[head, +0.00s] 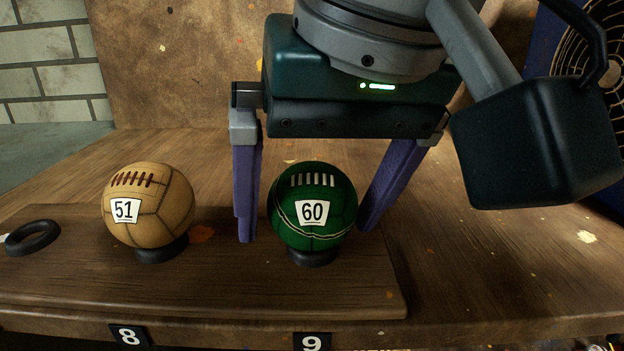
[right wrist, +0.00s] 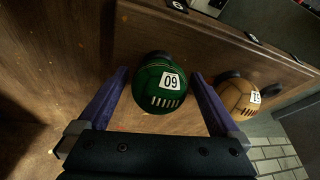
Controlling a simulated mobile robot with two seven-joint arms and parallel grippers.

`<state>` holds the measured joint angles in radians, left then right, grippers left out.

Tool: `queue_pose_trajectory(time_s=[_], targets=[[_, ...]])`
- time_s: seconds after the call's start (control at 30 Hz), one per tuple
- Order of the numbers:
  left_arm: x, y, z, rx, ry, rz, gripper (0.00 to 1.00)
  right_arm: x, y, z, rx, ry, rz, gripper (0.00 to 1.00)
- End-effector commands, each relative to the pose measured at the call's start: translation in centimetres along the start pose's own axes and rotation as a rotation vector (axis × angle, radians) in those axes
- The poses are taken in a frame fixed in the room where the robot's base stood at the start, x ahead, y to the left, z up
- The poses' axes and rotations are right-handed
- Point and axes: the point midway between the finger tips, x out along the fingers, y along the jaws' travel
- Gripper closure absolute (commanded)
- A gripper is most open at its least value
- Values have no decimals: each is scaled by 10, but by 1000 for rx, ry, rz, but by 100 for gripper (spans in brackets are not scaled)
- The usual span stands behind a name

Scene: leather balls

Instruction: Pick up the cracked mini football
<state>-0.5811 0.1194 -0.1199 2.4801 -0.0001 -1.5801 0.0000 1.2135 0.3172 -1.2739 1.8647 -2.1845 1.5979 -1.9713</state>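A green ball (head: 312,185) with white laces and a label reading 60 sits on a dark ring stand on the wooden board. A pale line, like a crack or seam, curves across its lower part. A tan ball (head: 150,190) labelled 51, with dark red laces and dark seams, sits on another ring to its left. My right gripper (head: 308,234) is open, its purple fingers on either side of the green ball, with gaps visible. The right wrist view also shows the green ball (right wrist: 160,87) between the fingers and the tan ball (right wrist: 238,97) at right. My left gripper is not in view.
An empty dark ring (head: 33,237) lies at the board's left. The table right of the board is clear.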

Motion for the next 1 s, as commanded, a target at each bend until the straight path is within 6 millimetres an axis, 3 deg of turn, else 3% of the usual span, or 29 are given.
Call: queue_pose_trajectory(time_s=[0.07,0.7,1.0], targets=[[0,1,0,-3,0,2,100,0,0,0,0,0,0,10],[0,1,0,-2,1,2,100,-1,0,0,0,1,0,82],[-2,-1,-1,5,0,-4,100,-4,0,-2,0,2,0,82]])
